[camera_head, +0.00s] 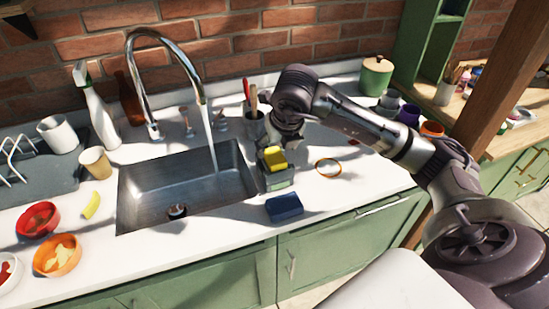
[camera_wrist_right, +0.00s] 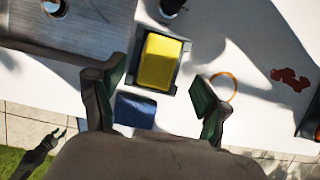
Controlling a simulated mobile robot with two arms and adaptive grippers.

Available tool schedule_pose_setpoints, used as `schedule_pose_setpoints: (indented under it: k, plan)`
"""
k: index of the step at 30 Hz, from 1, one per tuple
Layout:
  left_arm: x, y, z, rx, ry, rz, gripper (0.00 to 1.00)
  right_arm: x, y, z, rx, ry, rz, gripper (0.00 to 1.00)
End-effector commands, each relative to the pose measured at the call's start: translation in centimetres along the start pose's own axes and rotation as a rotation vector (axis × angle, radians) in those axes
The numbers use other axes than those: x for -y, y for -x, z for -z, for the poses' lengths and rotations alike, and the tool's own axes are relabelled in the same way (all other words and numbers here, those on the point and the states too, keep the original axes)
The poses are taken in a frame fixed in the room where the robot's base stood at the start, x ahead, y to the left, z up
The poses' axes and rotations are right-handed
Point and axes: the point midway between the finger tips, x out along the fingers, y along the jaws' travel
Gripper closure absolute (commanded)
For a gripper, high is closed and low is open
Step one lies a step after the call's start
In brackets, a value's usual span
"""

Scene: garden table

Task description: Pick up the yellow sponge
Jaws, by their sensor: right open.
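The yellow sponge (camera_head: 275,157) sits in a small dark green-grey holder (camera_head: 278,180) on the white counter, just right of the sink. My right gripper (camera_head: 285,138) is above and behind the sponge in the head view, partly hidden by its own arm. In the right wrist view, the sponge (camera_wrist_right: 159,62) shows from above, beyond the open, empty fingers of my right gripper (camera_wrist_right: 157,98). No finger touches it there. A dark jointed part at the lower left of the wrist view looks like my left gripper (camera_wrist_right: 42,148); its jaws are too unclear to tell.
A blue block-like sponge (camera_head: 285,207) lies in front of the holder. The steel sink (camera_head: 190,185) with running tap (camera_head: 145,85) is left. A utensil cup (camera_head: 253,125) stands behind, and an orange-rimmed ring or dish (camera_head: 328,168) lies right.

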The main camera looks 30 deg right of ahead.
Motion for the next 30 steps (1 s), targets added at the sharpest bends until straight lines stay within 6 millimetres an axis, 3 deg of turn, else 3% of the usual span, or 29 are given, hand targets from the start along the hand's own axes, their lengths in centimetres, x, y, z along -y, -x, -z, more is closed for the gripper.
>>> schedule_pose_setpoints:
  k: [7,12,20,28,30]
  plan:
    - [0.1,1.8,0.3,-0.003,0.000,0.000,0.60,0.0,-2.9,0.1,-0.007,0.000,0.001,0.24]
    - [0.1,2.0,0.5,-0.005,0.000,0.001,0.60,-0.1,-5.0,0.1,-0.004,0.001,-0.001,0.24]
    - [0.2,2.0,0.7,-0.008,0.001,0.002,0.60,-0.1,-5.3,0.1,-0.001,0.001,-0.001,0.24]
    - [0.3,2.0,0.7,-0.008,0.002,0.003,0.60,-0.1,-5.3,0.1,-0.001,0.001,-0.001,0.69]
    - [0.3,2.0,0.7,-0.008,0.002,0.004,0.60,-0.1,-5.3,0.1,-0.001,0.001,-0.001,0.69]
